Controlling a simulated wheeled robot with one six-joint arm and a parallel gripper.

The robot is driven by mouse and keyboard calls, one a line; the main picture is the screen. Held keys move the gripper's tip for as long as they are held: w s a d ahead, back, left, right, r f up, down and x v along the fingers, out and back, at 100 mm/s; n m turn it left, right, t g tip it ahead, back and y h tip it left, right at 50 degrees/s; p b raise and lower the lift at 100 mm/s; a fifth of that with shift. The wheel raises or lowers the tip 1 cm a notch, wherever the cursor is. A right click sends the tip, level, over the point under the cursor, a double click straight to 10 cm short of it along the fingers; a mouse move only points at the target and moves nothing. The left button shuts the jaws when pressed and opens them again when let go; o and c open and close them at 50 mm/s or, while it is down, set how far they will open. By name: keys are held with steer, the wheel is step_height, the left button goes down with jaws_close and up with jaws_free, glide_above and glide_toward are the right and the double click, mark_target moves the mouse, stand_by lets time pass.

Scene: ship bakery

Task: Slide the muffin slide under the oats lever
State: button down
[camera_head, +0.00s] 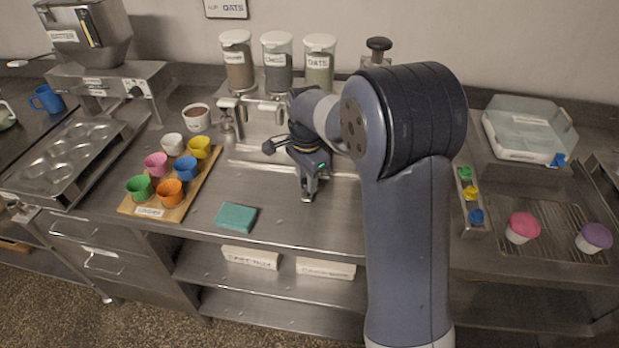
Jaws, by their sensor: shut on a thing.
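My gripper (309,188) points down at the front of the metal dispenser stand, over the steel counter. It is shut on a small part low at the counter, which I take to be the muffin slide; the jaws and my wrist hide most of it. The oats jar (320,62) is the rightmost of three clear, labelled jars on the stand, behind my wrist. The oats lever is hidden behind my arm. I cannot tell how the slide lies relative to that lever.
A wooden board (205,192) with several coloured cups stands left of my gripper. A teal cloth (236,217) lies near the front edge. A cup of brown filling (197,117) stands by the dispenser. At right are a cooling rack (555,240) with two muffins and a clear-lidded box (528,128).

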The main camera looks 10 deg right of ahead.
steer(key=c, duration=1.1)
jaws_free()
steer(key=shift+d, duration=0.1)
